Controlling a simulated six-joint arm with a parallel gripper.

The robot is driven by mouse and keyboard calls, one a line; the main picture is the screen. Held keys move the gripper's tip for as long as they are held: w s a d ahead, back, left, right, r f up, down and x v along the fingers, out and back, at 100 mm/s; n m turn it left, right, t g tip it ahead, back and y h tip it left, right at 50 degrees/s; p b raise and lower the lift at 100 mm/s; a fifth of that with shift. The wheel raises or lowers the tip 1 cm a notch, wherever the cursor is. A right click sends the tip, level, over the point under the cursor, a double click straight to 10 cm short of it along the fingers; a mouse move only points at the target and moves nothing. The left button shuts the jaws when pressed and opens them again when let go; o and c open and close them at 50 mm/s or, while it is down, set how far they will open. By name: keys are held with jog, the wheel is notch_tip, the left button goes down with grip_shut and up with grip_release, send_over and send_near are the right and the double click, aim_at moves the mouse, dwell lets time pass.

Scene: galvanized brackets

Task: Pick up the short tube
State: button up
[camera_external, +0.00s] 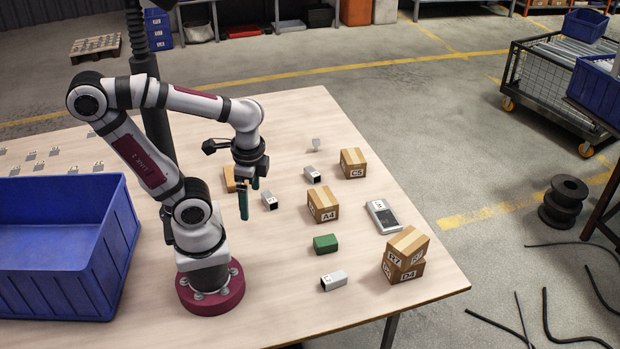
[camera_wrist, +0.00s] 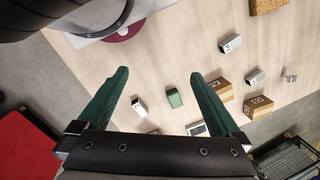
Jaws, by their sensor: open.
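Three pale metal square tubes lie apart on the wooden table; I cannot tell which is the short tube. One tube (camera_external: 269,201) lies just right of my gripper (camera_external: 248,197), another tube (camera_external: 312,175) lies farther back, and a third tube (camera_external: 334,281) lies near the front edge. In the wrist view they are the upper tube (camera_wrist: 230,43), the right tube (camera_wrist: 255,76) and the tube between the fingers (camera_wrist: 139,107). My gripper also shows in the wrist view (camera_wrist: 159,75). Its green fingers are open and empty, pointing down above the table.
A green block (camera_external: 325,243), an A4 carton (camera_external: 323,205), a C5 carton (camera_external: 353,163), stacked cartons (camera_external: 404,260), a scale-like device (camera_external: 382,216) and a small bracket (camera_external: 316,144) stand around the tubes. A tan block (camera_external: 229,178) is partly behind my gripper. A blue bin (camera_external: 60,255) stands left.

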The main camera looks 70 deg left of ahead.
jog(key=n+h, duration=0.5)
jog(key=n, duration=2)
send_over(334, 276)
jog(key=a, duration=0.6)
notch_tip(334, 276, down, 6)
jog(key=shift+t, duration=0.3)
jog(key=x, duration=0.5)
jog(key=d+x, duration=0.1)
jog(key=x, duration=0.9)
jog(key=shift+s+d, duration=0.25)
jog(key=shift+s, duration=0.05)
jog(key=c, duration=1.3)
